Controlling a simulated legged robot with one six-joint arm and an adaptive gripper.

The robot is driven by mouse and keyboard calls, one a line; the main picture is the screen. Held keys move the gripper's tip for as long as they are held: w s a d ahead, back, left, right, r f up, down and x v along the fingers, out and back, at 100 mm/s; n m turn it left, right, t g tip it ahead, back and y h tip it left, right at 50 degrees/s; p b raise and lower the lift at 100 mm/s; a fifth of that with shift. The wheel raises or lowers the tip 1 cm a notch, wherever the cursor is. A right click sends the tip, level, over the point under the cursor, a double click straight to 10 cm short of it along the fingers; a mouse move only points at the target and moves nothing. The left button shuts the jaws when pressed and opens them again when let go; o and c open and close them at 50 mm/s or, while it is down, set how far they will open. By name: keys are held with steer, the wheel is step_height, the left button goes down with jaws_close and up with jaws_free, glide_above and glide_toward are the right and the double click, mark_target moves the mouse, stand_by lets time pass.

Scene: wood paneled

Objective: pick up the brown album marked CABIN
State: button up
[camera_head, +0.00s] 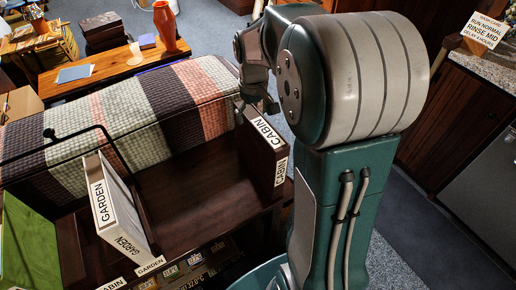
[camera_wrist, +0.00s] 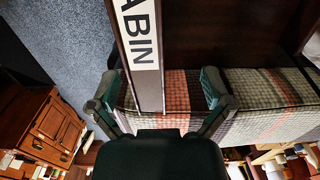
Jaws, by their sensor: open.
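The brown album marked CABIN (camera_head: 262,155) stands upright at the right end of the dark wooden shelf, with white labels on its top edge and its front edge. In the wrist view the album (camera_wrist: 147,85) reaches between my two fingers, its white label toward the top. My gripper (camera_wrist: 160,90) is open, one finger on each side of the album, with a visible gap on both sides. The album sits closer to the left finger. In the head view my gripper (camera_head: 257,104) is at the album's far top end, partly hidden by my arm.
A white album marked GARDEN (camera_head: 118,215) stands to the left, with bare shelf (camera_head: 195,190) between. A plaid striped cushion (camera_head: 140,115) runs behind the shelf. A green item (camera_head: 28,245) is at the far left. A wooden table (camera_head: 105,65) holds a red vase (camera_head: 165,27).

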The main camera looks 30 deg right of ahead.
mark_target(261, 120)
steer(key=d+f, duration=0.1)
steer(key=f, duration=0.3)
steer(key=d+f, duration=0.1)
steer(key=f, duration=0.1)
steer(key=shift+w+d+f, duration=0.3)
steer(key=shift+d, duration=0.05)
steer(key=shift+a+f, duration=0.25)
steer(key=shift+f, duration=0.05)
steer(key=shift+a+f, duration=0.15)
steer(key=shift+a, duration=0.2)
steer(key=shift+d, duration=0.35)
steer(key=c, duration=1.3)
